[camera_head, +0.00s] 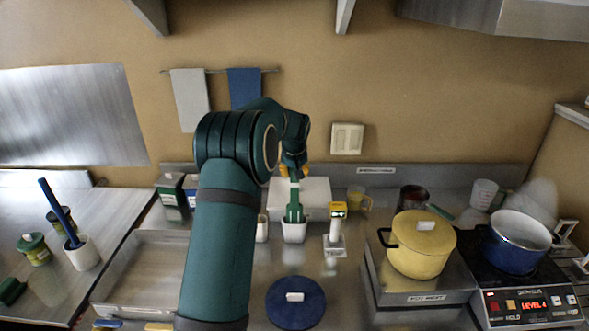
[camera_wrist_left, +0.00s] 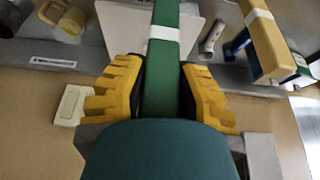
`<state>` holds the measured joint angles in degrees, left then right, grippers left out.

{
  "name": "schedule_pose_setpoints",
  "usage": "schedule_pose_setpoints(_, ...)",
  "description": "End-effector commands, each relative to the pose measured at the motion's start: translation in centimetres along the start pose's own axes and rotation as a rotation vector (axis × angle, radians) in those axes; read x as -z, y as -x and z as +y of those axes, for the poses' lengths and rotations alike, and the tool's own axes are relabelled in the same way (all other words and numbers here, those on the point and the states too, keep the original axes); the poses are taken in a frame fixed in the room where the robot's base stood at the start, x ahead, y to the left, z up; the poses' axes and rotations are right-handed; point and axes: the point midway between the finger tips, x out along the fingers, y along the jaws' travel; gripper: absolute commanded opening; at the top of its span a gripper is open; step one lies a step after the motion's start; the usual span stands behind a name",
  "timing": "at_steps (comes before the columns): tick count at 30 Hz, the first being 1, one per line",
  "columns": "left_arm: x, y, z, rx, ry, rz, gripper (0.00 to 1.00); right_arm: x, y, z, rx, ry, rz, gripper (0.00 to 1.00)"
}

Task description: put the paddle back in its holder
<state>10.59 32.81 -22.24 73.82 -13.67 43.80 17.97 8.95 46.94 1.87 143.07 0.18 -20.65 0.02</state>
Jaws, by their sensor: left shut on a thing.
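The green paddle (camera_head: 294,207) has a white band and stands upright in the head view. My left gripper (camera_head: 292,168) is shut on its upper part. In the left wrist view the yellow fingers of the left gripper (camera_wrist_left: 165,95) press on both sides of the green handle (camera_wrist_left: 164,75), with the white band just beyond them. The paddle's lower end is at the mouth of a small white holder (camera_head: 294,233) on the steel counter; how deep it sits inside is hidden. My right gripper is not in view.
A white cup (camera_head: 262,230) stands left of the holder, and a yellow-topped device on a white stand (camera_head: 335,240) stands right. A white box (camera_head: 316,190) is behind. A blue disc (camera_head: 296,303) lies in front. A yellow pot (camera_head: 420,248) and blue pot (camera_head: 512,245) are at right.

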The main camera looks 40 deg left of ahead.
Motion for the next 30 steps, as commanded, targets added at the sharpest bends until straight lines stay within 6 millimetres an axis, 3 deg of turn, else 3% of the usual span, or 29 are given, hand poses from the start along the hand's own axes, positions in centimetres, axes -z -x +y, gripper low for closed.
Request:
schedule_pose_setpoints(15, -1.5, -3.6, 0.0, 0.000, 0.001, 0.000, 0.00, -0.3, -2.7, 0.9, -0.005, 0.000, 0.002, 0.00)
schedule_pose_setpoints(30, -1.6, -4.0, 0.0, 0.000, 0.000, 0.001, 0.00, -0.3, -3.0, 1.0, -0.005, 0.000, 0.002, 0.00)
